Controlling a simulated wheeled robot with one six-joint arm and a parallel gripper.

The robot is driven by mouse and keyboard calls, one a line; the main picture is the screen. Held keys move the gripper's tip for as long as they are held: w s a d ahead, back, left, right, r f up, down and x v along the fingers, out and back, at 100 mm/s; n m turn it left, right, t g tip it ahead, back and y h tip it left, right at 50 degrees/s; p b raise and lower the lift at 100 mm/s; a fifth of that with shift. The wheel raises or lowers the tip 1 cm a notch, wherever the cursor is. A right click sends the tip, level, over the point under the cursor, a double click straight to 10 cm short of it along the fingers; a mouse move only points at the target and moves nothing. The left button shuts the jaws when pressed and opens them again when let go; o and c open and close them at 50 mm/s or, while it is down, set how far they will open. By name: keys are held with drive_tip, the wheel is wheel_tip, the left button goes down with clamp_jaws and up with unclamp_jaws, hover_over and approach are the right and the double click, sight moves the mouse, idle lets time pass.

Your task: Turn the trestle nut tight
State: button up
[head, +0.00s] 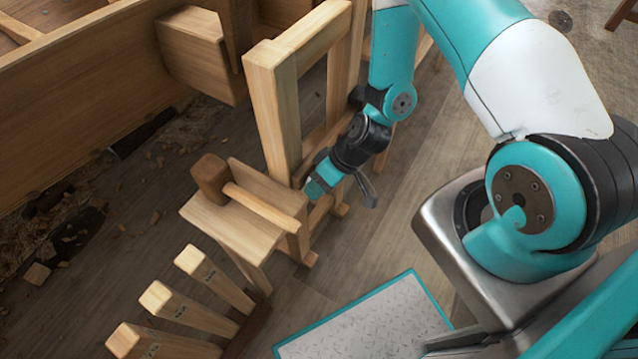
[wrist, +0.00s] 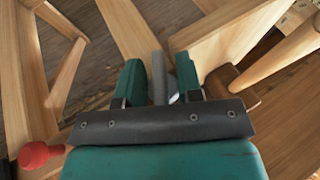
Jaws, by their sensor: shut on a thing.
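The wooden trestle frame (head: 278,110) stands upright beside the hull. My gripper (head: 318,183) is low at the trestle, just right of a small wooden bench. In the wrist view the two teal fingers of my gripper (wrist: 157,82) are closed on a narrow grey piece, which looks like the trestle nut (wrist: 159,66). Much of the nut is hidden between the fingers, and its thread does not show.
A mallet (head: 211,181) lies on the small bench (head: 220,226), close to my gripper. Several pale wooden posts (head: 205,270) stand in front. The plank hull (head: 90,85) fills the left. A red knob (wrist: 40,155) shows in the wrist view.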

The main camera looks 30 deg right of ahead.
drive_tip(key=g+y+b, duration=0.1)
drive_tip(key=y, duration=0.1)
drive_tip(key=m+g+y+b, duration=0.1)
drive_tip(key=y+b, duration=0.1)
drive_tip(key=shift+f+y, duration=0.15)
drive_tip(key=shift+y, duration=0.15)
drive_tip(key=m+g+y+b, duration=0.1)
drive_tip(key=y+b, duration=0.1)
drive_tip(key=shift+y, duration=0.3)
drive_tip(key=shift+y+b, duration=0.3)
drive_tip(key=shift+y, duration=0.1)
drive_tip(key=shift+w+r, duration=0.1)
drive_tip(key=shift+r, duration=0.15)
drive_tip(key=o, duration=0.5)
drive_tip(key=shift+o, duration=0.2)
